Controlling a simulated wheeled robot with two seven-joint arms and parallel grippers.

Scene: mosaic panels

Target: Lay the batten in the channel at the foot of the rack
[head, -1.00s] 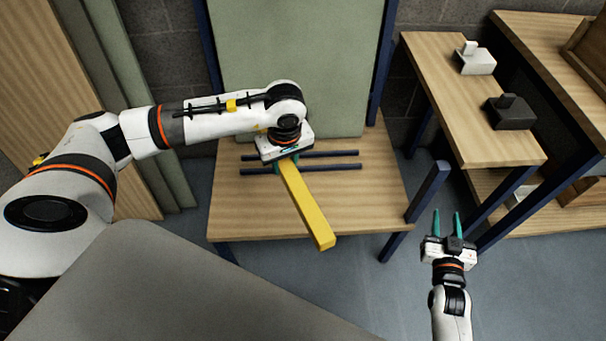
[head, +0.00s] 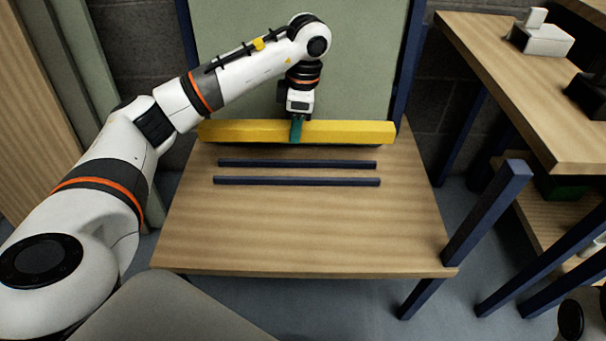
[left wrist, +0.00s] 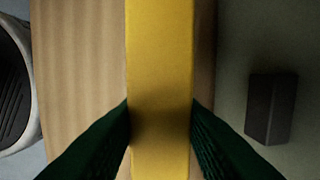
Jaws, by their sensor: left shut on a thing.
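The yellow batten (head: 350,132) is held level, left to right across the back of the wooden table, in front of the green panel (head: 290,50). My left gripper (head: 296,130) is shut on it near its middle. In the left wrist view the batten (left wrist: 160,70) runs between both green fingers (left wrist: 160,135). Two parallel dark blue rails, the rear one (head: 297,164) and the front one (head: 297,181), lie on the table with a channel between them. The batten is behind the rails in the picture, apart from them. My right gripper is out of view.
The wooden table (head: 300,235) is bare in front of the rails. Blue posts (head: 408,60) flank the panel. At right a blue leg (head: 487,213) sticks up beside a side table (head: 530,90) with a white block (head: 541,36) and a black block (head: 588,95).

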